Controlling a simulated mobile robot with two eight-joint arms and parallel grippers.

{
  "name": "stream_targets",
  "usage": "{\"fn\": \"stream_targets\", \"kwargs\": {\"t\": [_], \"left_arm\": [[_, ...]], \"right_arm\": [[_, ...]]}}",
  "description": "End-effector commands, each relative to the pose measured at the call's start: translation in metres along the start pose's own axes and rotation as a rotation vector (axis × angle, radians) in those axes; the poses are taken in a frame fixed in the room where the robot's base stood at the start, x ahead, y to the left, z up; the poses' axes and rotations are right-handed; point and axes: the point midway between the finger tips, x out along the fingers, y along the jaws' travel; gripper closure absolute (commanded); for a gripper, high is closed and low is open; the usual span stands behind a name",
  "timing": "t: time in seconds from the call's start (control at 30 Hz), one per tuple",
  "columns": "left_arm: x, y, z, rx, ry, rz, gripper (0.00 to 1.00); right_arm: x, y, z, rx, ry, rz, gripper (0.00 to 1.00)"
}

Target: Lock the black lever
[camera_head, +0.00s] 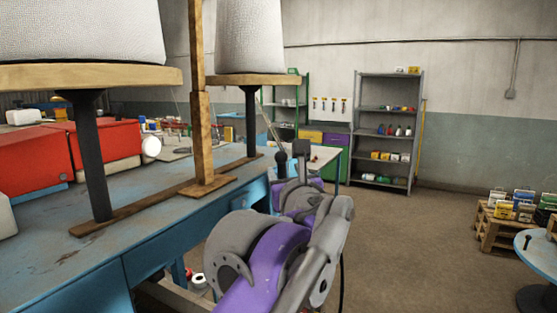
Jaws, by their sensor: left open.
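My left arm rises from the bottom middle, and its left gripper (291,158) is at the far end, at the right end of the blue bench. Its two dark fingers stand apart, with nothing seen between them. A thin dark rod (270,127) slants down towards the gripper, just above and left of it. I cannot tell whether this rod is the black lever, or whether the gripper touches it. No other lever is clear. My right gripper is not in view.
The blue bench (120,243) fills the left. On it stand a wooden post (201,135) and black-legged stands bearing white sacks (249,38). Red boxes (100,145) sit behind. A grey shelf (386,142) stands at the back.

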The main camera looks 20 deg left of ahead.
Motion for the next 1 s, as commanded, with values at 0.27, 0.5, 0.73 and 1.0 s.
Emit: {"fn": "stream_targets", "kwargs": {"t": [0.27,0.5,0.73,1.0], "left_arm": [[0.055,0.001,0.002,0.000,-0.001,0.004,0.43],[0.081,0.001,0.001,-0.001,-0.001,0.001,0.43],[0.084,0.000,0.000,-0.001,0.000,0.000,0.43],[0.084,0.000,0.000,-0.001,0.000,0.000,0.72]], "right_arm": [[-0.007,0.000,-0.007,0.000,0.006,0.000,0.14],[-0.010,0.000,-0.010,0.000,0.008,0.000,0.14],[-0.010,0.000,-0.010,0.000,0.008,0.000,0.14],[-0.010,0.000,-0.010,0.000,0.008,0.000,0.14]]}}
